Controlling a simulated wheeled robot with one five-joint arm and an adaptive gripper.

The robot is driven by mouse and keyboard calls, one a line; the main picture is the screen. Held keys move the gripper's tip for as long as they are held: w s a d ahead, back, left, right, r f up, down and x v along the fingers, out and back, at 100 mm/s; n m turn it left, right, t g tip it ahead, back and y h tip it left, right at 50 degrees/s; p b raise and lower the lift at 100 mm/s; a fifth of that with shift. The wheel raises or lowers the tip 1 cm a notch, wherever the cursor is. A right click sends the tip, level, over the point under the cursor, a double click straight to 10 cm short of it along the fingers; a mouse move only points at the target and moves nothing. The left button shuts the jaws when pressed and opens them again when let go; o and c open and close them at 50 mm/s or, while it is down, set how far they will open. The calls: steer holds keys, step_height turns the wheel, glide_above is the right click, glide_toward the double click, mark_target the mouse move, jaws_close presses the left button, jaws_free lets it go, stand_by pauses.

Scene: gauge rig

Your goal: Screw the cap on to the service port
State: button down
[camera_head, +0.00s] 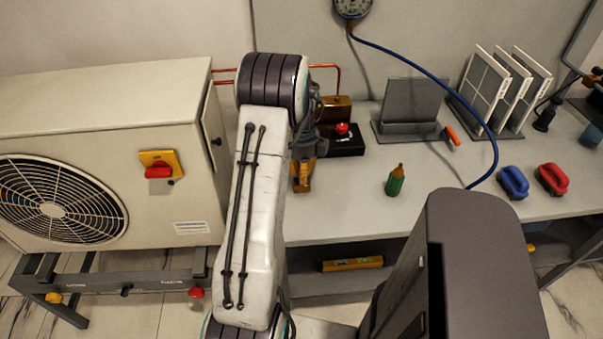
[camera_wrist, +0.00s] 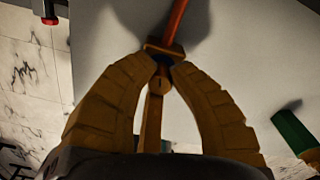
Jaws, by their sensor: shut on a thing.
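In the wrist view, my gripper's (camera_wrist: 163,68) two yellow-brown fingers close together on a small dark blue piece, which looks like the cap (camera_wrist: 161,71). It is mostly hidden by the fingertips. Against its far side is a brass fitting (camera_wrist: 164,50), probably the service port, with an orange-red pipe (camera_wrist: 178,18) running up from it. I cannot tell whether the cap is seated or threaded. In the head view, my gripper (camera_head: 303,186) points down over the bench's left part, and my arm hides the fitting there.
The outdoor unit (camera_head: 110,110) stands left of my arm. A black box with a red knob (camera_head: 342,130) is behind my gripper. A green bottle (camera_head: 395,180) stands to its right; blue (camera_head: 513,182) and red (camera_head: 552,179) handled things lie farther right. Bare bench (camera_head: 340,205) lies between.

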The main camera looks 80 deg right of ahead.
steer(key=shift+m, duration=0.6)
steer(key=m, duration=0.5)
steer(key=c, duration=1.4)
jaws_free()
